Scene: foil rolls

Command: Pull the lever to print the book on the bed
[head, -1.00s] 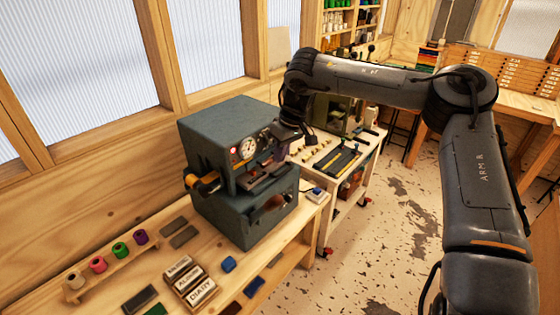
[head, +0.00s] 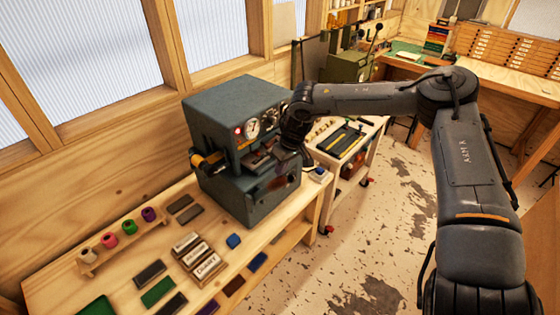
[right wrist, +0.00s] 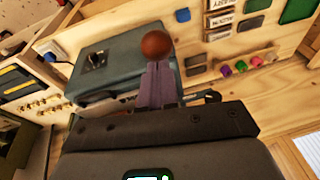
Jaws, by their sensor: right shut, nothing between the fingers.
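The dark grey press (head: 225,104) stands on the wooden bench with dials and a red light on its front. A small dark book (head: 258,158) appears to lie on its bed, partly hidden by my arm. My right gripper (head: 284,168) is in front of the press's right side. In the right wrist view my right gripper (right wrist: 157,66) has its fingers together and empty. A round brown knob (right wrist: 156,43), seemingly the lever's, shows just beyond the fingertips; I cannot tell whether they touch. The lever's shaft is hidden. My left gripper is not in view.
Lettered blocks (head: 197,257), coloured foil pieces (head: 157,291) and a rack of foil rolls (head: 109,240) lie on the bench, left of the press. A white-topped cart (head: 325,165) with tools stands close to its right. Speckled floor beyond is open.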

